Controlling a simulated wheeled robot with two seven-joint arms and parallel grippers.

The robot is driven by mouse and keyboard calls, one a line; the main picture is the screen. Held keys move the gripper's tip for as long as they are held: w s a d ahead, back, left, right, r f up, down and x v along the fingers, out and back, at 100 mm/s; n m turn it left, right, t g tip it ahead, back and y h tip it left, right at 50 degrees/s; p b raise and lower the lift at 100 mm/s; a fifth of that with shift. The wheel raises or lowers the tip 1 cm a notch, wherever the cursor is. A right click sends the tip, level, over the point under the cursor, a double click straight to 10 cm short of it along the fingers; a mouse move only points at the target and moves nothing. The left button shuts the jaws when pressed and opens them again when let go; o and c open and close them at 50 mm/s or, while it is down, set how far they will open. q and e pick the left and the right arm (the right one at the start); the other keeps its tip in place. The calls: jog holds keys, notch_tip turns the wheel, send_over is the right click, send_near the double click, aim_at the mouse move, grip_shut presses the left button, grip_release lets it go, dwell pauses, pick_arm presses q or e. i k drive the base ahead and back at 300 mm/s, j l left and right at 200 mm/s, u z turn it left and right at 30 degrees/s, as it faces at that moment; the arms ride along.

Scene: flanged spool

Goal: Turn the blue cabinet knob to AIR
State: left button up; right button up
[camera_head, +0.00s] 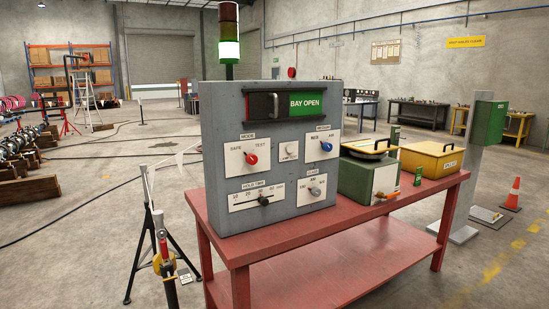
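The grey control cabinet (228,111) stands on a red table. Its blue knob (326,147) sits on a small white plate at the upper right of the panel, below the green BAY OPEN sign (305,103). The plate has a label at its left that I cannot read surely and AIR at its right. The knob is too small to tell which label it points at. Neither of my grippers is in view, and nothing touches the knob.
The panel also has a red knob (251,160), a white button (289,150), a grey knob (315,191) and a black slider (263,200). A green box (358,182) and a yellow-lidded box (432,160) stand right of the cabinet. A black tripod stand (142,245) is at left.

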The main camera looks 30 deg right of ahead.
aim_at(326, 146)
jog(key=z, duration=1.3)
jog(key=i+l, duration=0.45)
jog(key=l, duration=0.15)
